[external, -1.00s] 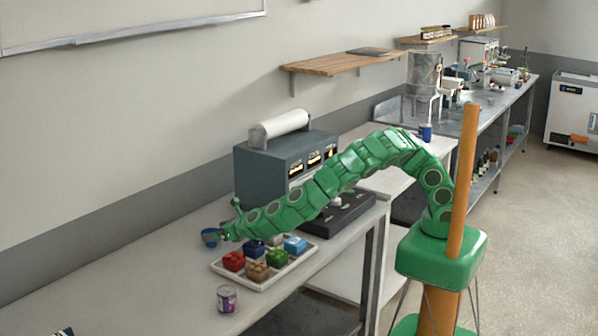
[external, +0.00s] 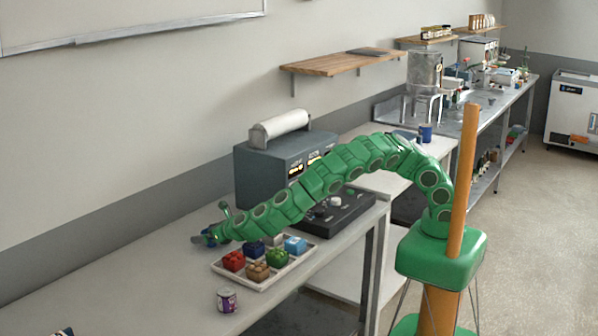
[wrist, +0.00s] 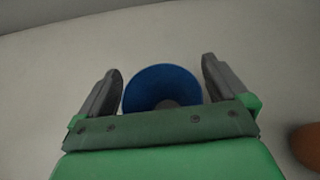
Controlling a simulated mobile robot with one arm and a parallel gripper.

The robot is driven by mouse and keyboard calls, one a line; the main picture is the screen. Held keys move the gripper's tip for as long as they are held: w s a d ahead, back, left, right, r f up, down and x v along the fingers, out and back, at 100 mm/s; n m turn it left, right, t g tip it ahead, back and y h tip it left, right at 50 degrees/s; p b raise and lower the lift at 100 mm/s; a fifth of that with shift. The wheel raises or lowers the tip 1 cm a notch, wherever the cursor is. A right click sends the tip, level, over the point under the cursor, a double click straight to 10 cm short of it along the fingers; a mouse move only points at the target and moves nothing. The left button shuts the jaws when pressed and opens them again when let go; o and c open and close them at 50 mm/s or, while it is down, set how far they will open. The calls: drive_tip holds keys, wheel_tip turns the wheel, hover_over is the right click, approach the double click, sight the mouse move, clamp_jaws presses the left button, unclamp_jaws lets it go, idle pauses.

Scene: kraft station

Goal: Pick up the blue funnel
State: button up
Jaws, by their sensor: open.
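The blue funnel (wrist: 162,80) shows in the wrist view as a round blue rim with a darker grey centre. It lies between the two grey fingers of my gripper (wrist: 162,68), with a gap on each side. The gripper is open, and its green palm hides the funnel's near edge. In the external view, my gripper (external: 200,239) is low over the left part of the bench, and a bit of the blue funnel (external: 209,235) shows behind a finger. Most of the funnel is hidden there.
A white tray (external: 292,263) with several coloured blocks lies just right of my gripper. A small purple-labelled can (external: 227,300) stands nearer the front edge. A grey machine (external: 262,178) and a black control box (external: 345,215) stand behind. The bench left of the gripper is clear.

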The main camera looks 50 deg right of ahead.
drive_tip(key=shift+c, duration=0.5)
drive_tip(key=c, duration=0.9)
drive_tip(key=shift+r, duration=0.1)
drive_tip(key=shift+r, duration=0.55)
drive_tip(key=s+d+r, duration=0.1)
drive_tip(key=r, duration=0.1)
drive_tip(key=s+r, duration=0.1)
drive_tip(key=r, duration=0.1)
drive_tip(key=s+d+r, duration=0.1)
drive_tip(key=r, duration=0.2)
drive_tip(key=shift+d, duration=0.35)
drive_tip(key=shift+s+d+r, duration=0.8)
drive_tip(key=shift+s+d, duration=0.3)
drive_tip(key=shift+s, duration=0.15)
drive_tip(key=shift+s+d+r, duration=0.75)
drive_tip(key=shift+s+d, duration=0.3)
drive_tip(key=shift+s, duration=0.25)
drive_tip(key=shift+s+d+r, duration=0.8)
drive_tip(key=shift+s+d, duration=0.3)
drive_tip(key=shift+s, duration=0.15)
